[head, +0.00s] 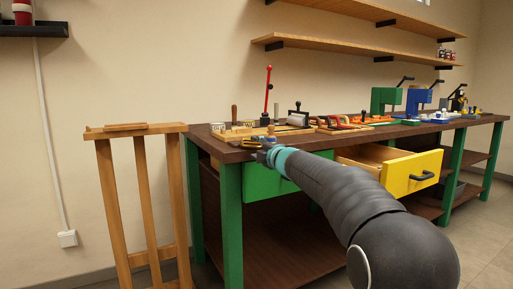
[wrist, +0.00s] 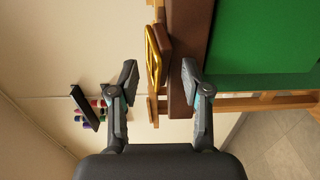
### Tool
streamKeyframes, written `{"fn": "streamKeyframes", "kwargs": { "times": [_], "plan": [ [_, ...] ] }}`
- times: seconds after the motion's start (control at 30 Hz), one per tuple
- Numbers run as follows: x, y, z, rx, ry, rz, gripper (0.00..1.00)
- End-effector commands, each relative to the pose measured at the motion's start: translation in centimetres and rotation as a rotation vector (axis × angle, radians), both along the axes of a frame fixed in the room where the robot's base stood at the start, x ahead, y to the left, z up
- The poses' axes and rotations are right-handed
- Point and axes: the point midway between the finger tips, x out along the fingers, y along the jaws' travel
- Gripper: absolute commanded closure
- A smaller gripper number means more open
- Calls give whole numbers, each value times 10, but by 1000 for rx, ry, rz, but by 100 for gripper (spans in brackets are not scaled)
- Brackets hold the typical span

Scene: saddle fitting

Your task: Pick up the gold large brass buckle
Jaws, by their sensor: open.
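The gold buckle (wrist: 152,60) is a rectangular metal frame in the wrist view. It lies at the edge of the brown bench top, next to a small reddish-brown piece (wrist: 163,40). My gripper (wrist: 160,80) is open, with one finger on each side of the buckle's line. The buckle sits ahead of the fingertips, nearer the left finger, and nothing is held. In the head view my gripper (head: 262,149) is at the bench's near left corner. A small yellowish spot beside it may be the buckle, but it is too small to tell.
The workbench (head: 224,153) carries a wooden tool board (head: 275,131) and several tools and presses behind my gripper. A yellow drawer (head: 411,172) stands open to the right. A wooden stand (head: 136,130) is at the left. Wall shelves (head: 350,50) hang above.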

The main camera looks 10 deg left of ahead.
Motion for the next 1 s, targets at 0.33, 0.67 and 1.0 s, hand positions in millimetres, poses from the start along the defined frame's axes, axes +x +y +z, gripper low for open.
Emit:
{"fn": "streamKeyframes", "kwargs": {
  "times": [0.33,0.67,1.0],
  "plan": [
    [0,0,0,0,0,0,80],
    [0,0,1,1,-1,0,100],
    [0,0,29,1,-1,0,100]
  ]
}}
